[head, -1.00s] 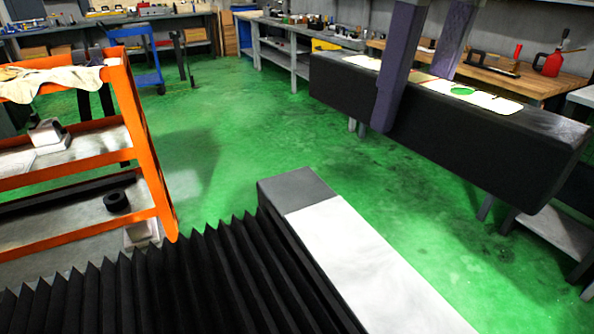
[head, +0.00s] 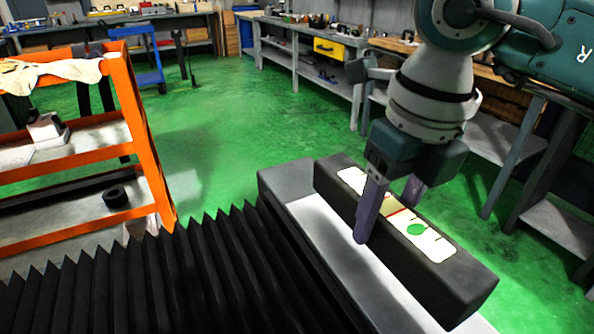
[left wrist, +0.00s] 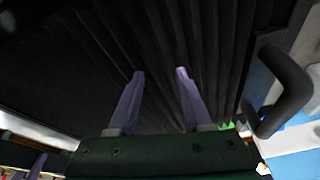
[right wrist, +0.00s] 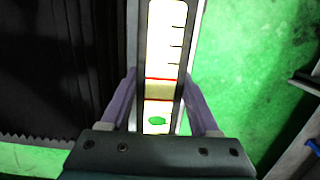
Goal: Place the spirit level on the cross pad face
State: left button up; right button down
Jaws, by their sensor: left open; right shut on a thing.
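The spirit level (head: 440,272) is a long dark block with a pale graduated face and a green spot. My right gripper (head: 388,222) is shut across its middle, a finger on each long side. The right wrist view shows its pale face (right wrist: 160,60) between the fingers (right wrist: 160,110). The level lies over and along a pale flat strip (head: 345,262) with a grey end block (head: 285,178), probably the cross pad face. I cannot tell whether it touches. My left gripper (left wrist: 160,75) is open and empty, facing black ribbed bellows; it is out of the head view.
The black pleated bellows (head: 170,285) run along the left of the strip. An orange shelf cart (head: 145,140) stands at the left with a black ring (head: 115,197) on it. Green floor (head: 240,120) lies open behind. Workbenches (head: 300,62) line the back.

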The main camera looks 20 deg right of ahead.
aim_at(380, 240)
jog(key=shift+f, duration=1.95)
jog(key=shift+f, duration=0.1)
jog(key=shift+c, duration=0.6)
grip_release()
jog(key=r, duration=0.4)
jog(key=s+r, duration=0.1)
jog(key=r, duration=0.7)
jog(key=shift+s, duration=0.2)
